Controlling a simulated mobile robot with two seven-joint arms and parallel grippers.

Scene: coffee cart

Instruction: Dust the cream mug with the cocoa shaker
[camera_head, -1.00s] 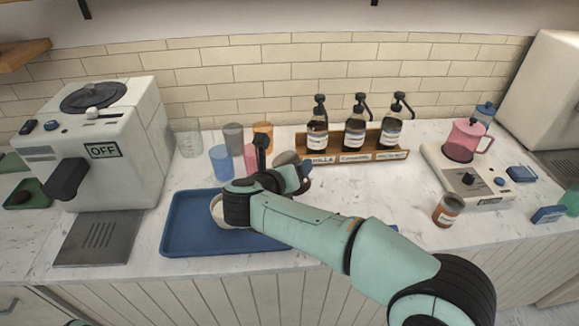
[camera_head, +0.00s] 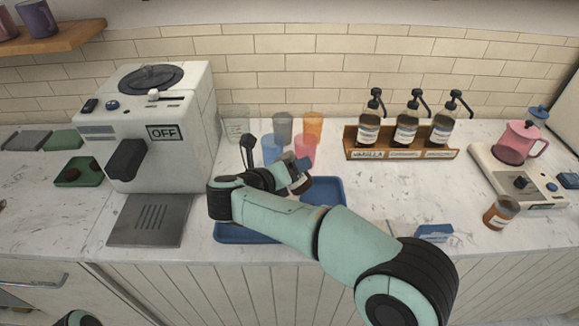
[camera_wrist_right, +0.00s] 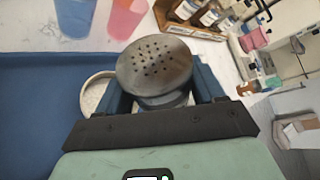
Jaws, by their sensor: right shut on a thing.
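My right gripper (camera_head: 291,174) reaches in over the blue tray (camera_head: 325,188) and is shut on the cocoa shaker (camera_head: 299,186). In the right wrist view the shaker's round metal lid (camera_wrist_right: 154,66) with several holes shows between the two blue fingers. The shaker looks tilted in the head view. The cream mug (camera_wrist_right: 92,94) shows only in part in the right wrist view, at the left finger and partly behind it. My left gripper is not in view.
Several coloured cups (camera_head: 305,150) stand behind the tray. A white machine marked OFF (camera_head: 163,130) is at the left. A syrup rack (camera_head: 402,148) is behind right. An amber jar (camera_head: 500,212) and a pink pitcher (camera_head: 515,143) on a white base are at the right.

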